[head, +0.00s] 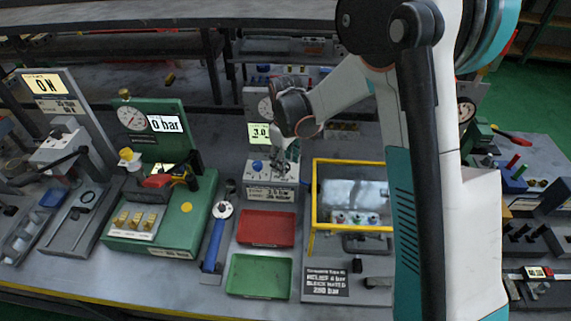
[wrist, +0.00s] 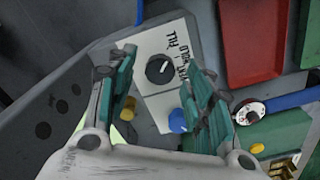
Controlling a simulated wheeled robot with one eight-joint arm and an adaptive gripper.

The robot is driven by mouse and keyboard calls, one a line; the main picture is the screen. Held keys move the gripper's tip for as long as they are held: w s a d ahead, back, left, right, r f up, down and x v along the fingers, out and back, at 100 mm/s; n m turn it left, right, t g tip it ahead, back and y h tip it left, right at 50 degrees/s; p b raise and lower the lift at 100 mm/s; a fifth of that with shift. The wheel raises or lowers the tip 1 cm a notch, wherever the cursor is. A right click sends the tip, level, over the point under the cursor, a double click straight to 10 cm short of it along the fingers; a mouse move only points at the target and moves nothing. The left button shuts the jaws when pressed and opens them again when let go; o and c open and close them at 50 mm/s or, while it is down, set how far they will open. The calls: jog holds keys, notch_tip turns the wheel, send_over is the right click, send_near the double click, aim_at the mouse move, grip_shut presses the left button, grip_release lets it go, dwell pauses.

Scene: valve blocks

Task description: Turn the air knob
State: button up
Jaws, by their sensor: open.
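A small pale control panel (wrist: 163,45) shows in the wrist view, with a black round knob (wrist: 160,70) bearing a white pointer mark. Lettering beside the knob seems to read FILL and HOLD. A blue knob (wrist: 177,121) and a yellow knob (wrist: 130,106) sit nearer my palm. I cannot read which knob is marked air. My gripper (wrist: 160,72) is open, its two green fingers either side of the black knob in the picture; contact cannot be told. In the head view my gripper (head: 284,160) hangs over the panel, hiding part of it; the blue knob (head: 257,166) shows at its left.
A pressure gauge (head: 265,107) and a 3.0 display (head: 259,133) stand behind the panel. A red tray (head: 266,228) and green tray (head: 259,275) lie in front. A yellow-framed case (head: 315,195) is close on the right; a green valve block (head: 203,207) is left.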

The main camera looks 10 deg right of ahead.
jog(key=shift+f, duration=0.4)
jog(key=shift+c, duration=0.4)
jog(key=c, duration=1)
jog(key=shift+m, duration=0.3)
jog(key=m+b, duration=0.1)
jog(key=m, duration=0.3)
jog(key=shift+m, duration=2.1)
